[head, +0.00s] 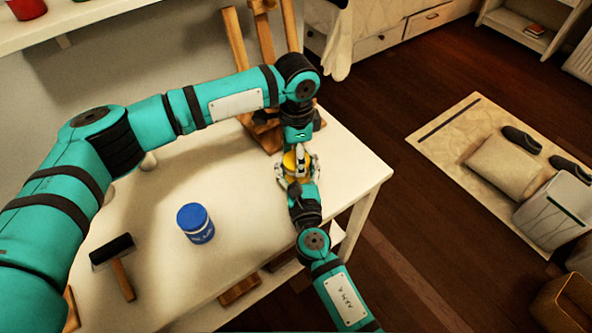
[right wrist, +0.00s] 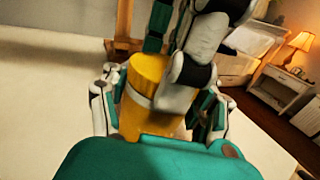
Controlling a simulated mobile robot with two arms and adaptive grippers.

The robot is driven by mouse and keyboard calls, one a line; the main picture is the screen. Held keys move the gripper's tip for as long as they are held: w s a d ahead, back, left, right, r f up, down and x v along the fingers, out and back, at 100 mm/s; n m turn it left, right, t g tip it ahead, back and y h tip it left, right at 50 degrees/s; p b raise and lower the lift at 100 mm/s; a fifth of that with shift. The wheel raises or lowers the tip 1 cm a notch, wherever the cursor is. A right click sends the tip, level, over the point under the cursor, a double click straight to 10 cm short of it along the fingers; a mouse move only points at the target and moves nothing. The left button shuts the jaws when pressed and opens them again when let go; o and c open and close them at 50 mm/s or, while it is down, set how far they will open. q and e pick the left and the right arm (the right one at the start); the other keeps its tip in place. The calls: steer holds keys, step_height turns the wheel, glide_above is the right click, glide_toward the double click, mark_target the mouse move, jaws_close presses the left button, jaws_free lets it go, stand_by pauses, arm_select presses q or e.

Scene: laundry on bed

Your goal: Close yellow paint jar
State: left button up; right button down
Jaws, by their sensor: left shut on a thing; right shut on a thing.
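The yellow paint jar (head: 290,161) is near the table's right edge, between my two grippers. In the right wrist view it is a yellow cylinder (right wrist: 147,72) with a pale band around it. My left gripper (head: 302,152) comes down from above and is shut on its upper part, which looks like the lid. My right gripper (head: 296,175) reaches in from the front and is shut around the jar; its fingers flank the jar in the right wrist view (right wrist: 160,115). The fingers hide much of the jar, and I cannot tell whether the lid sits fully on the body.
A blue jar (head: 195,223) stands on the white table (head: 160,265), left of the yellow jar. A black roller (head: 113,250) with a wooden handle lies further left. A wooden easel (head: 262,45) stands behind my left gripper. The table edge is close on the right.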

arm_select(q)
steer(key=c, duration=0.3)
steer(key=m, duration=0.3)
steer(key=o, duration=1.3)
steer(key=shift+r, duration=2.25)
steer(key=shift+c, duration=0.2)
